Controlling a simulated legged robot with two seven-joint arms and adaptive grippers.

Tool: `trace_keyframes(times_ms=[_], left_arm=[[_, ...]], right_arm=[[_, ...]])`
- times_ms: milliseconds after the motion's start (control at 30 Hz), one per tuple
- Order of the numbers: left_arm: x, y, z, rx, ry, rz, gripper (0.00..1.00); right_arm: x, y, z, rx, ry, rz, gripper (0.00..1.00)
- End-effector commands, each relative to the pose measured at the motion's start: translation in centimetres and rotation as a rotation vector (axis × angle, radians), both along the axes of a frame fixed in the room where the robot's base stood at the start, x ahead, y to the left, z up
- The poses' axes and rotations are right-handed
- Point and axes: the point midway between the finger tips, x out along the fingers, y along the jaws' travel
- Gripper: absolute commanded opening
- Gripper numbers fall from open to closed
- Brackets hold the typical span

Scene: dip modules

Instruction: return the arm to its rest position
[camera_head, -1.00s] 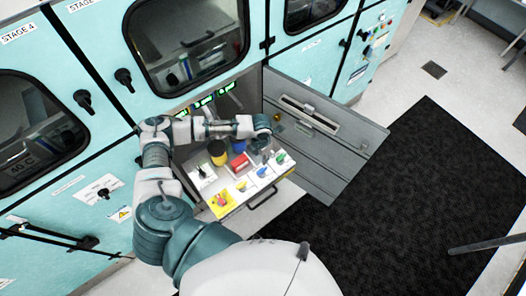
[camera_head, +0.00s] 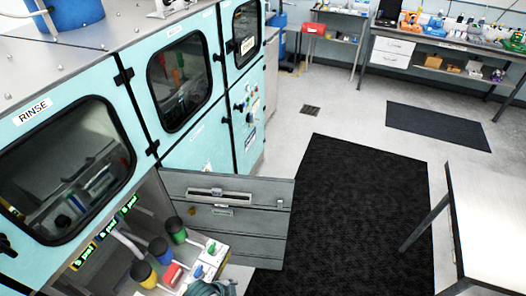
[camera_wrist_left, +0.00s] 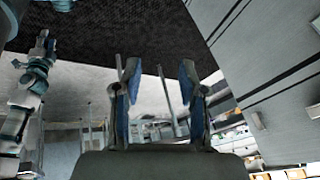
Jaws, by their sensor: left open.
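My left gripper (camera_wrist_left: 160,95) shows in the left wrist view with its two blue-padded fingers apart and nothing between them. It is in free air, with the black mat and pale floor behind it. In the head view only a teal piece of my arm (camera_head: 208,288) shows at the bottom edge, in front of the open drawer. The left gripper itself is out of the head view. A teal and white arm of mine (camera_wrist_left: 30,95) shows at the left of the wrist view.
The open bay holds yellow, blue and green-marked containers (camera_head: 159,250) and a red block (camera_head: 172,273). Its grey door (camera_head: 240,222) stands open to the right. A white-topped table (camera_head: 490,215) stands at the right. The black mat (camera_head: 350,200) between them is clear.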

Motion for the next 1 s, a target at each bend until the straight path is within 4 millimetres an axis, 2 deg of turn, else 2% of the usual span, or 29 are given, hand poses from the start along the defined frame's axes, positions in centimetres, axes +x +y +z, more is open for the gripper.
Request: trace_keyframes(times_ms=[33,200,467,767,867,967,1000], left_arm=[[-0.9,0.9,-0.1,-0.032,0.038,0.145,0.42],[-3.4,4.9,-0.5,-0.094,0.133,0.601,0.42],[-8.6,11.3,-1.1,-0.119,0.218,1.195,0.42],[-7.0,11.0,-10.5,-0.094,0.25,1.195,0.42],[-7.1,11.0,-14.3,-0.084,0.264,1.192,0.42],[-7.5,10.9,-18.7,-0.072,0.279,1.19,0.42],[-8.0,11.0,-20.8,-0.065,0.287,1.188,0.42]], right_arm=[[0.0,0.0,0.0,0.0,0.0,0.0,0.4],[0.0,0.0,0.0,0.0,0.0,0.0,0.4],[0.0,0.0,0.0,0.0,0.0,0.0,0.4],[0.0,-0.1,-0.1,-0.001,0.001,0.001,0.4],[0.0,-0.2,-0.1,-0.002,0.001,0.001,0.4],[0.0,-0.3,-0.2,-0.003,0.0,0.001,0.4],[0.0,-0.3,-0.2,-0.003,0.0,0.002,0.4]])
